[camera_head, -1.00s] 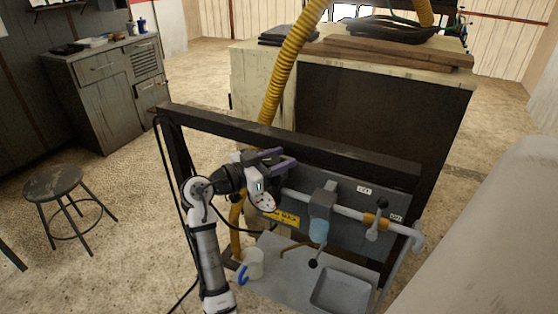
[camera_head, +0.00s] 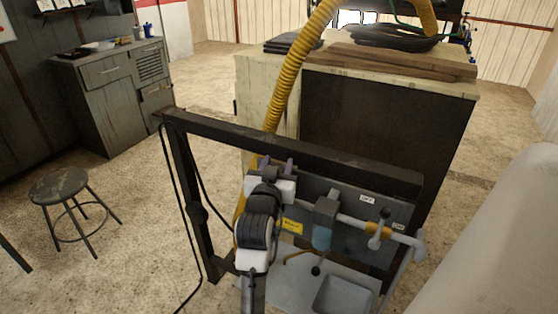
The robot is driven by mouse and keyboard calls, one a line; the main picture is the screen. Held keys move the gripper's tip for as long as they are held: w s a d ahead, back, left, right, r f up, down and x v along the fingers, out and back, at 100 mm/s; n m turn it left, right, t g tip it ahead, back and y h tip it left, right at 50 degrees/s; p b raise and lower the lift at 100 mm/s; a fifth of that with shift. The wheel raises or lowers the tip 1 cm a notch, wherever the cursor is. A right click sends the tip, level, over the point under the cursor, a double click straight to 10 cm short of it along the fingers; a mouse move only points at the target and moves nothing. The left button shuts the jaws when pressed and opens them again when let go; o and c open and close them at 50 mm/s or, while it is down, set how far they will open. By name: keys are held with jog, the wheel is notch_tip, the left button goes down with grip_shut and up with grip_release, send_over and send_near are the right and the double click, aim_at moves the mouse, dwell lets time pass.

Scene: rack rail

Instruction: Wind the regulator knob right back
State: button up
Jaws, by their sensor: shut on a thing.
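My gripper (camera_head: 276,166) is at the left part of the grey panel (camera_head: 345,197), just below the dark top rail. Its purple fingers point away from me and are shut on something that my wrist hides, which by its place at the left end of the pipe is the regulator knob. The knob and the gauge beside it do not show. The grey pipe (camera_head: 352,222) runs right from there, past a filter with a blue bowl (camera_head: 322,238), to a valve lever (camera_head: 380,228) by an orange-yellow collar.
A dark frame rail (camera_head: 330,158) crosses above the panel. A grey tray (camera_head: 343,295) lies below. A yellow hose (camera_head: 290,75) rises behind. Black cables hang at the left post. A stool (camera_head: 70,198) stands at the left, with bare floor between.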

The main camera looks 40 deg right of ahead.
jog(key=shift+w+a+n+t+y+p, duration=0.1)
jog(key=shift+n+t+y+p, duration=0.5)
jog(key=shift+n+t+y, duration=0.5)
jog(key=o, duration=1)
jog(key=shift+c, duration=0.2)
jog(key=shift+s+a+f, duration=0.1)
jog(key=shift+s+a, duration=0.25)
jog(key=p+v, duration=0.6)
jog(key=v, duration=0.6)
jog(key=shift+s+a, duration=0.15)
jog(key=shift+s, duration=0.2)
